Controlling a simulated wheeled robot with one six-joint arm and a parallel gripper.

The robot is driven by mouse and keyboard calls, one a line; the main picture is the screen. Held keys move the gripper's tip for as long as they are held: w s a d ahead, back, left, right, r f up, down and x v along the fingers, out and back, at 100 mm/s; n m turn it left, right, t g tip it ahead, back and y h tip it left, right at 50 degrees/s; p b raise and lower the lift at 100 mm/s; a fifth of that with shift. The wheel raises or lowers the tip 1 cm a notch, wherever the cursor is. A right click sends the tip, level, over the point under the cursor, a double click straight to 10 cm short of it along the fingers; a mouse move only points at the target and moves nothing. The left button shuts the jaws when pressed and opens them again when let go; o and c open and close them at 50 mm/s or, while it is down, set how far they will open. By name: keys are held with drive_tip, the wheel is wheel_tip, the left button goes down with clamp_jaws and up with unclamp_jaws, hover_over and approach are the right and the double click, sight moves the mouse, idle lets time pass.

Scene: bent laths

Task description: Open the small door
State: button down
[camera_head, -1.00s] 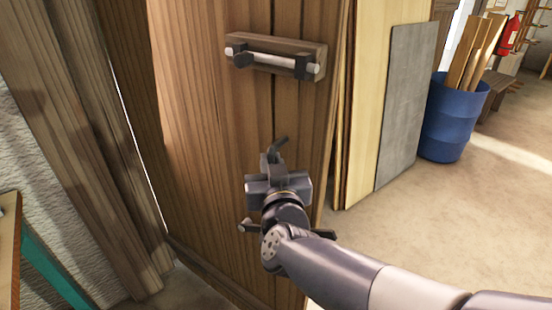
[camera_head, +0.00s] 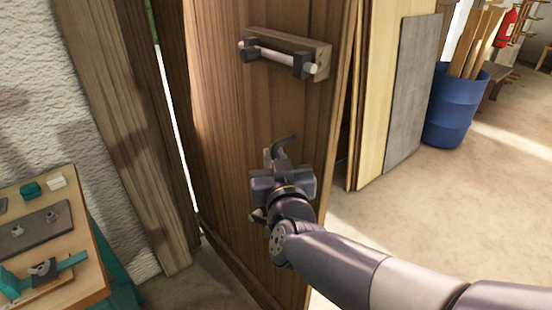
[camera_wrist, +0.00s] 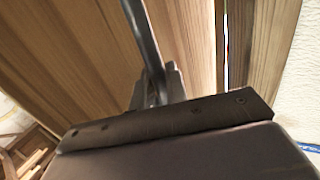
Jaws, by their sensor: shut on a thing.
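The small door (camera_head: 235,110) is made of brown wooden planks and stands upright in front of me. A bright gap runs down its left side, with daylight and some green behind it. My gripper (camera_head: 277,160) is at the door's lower middle, shut on a dark bent handle (camera_head: 284,140). The wrist view shows the handle (camera_wrist: 141,35) running between the fingers of my gripper (camera_wrist: 158,92), against the planks. The fingers hide the handle's lower part. A pale bar on dark brackets (camera_head: 280,57) is fixed to a wooden block higher on the door.
Boards and a grey panel (camera_head: 412,95) lean to the right of the door. A blue barrel (camera_head: 452,115) with planks stands beyond them. A workbench (camera_head: 75,240) with teal and grey items is at the lower left. The floor at right is clear.

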drive_tip(key=shift+a+r, duration=0.1)
drive_tip(key=shift+r, duration=0.15)
drive_tip(key=c, duration=1.5)
unclamp_jaws()
drive_tip(key=shift+f, duration=0.15)
drive_tip(key=s+d+p, duration=0.1)
drive_tip(key=s+p, duration=0.1)
drive_tip(key=s, duration=0.8)
drive_tip(key=shift+s+d+p, duration=0.2)
drive_tip(key=shift+s+p, duration=0.1)
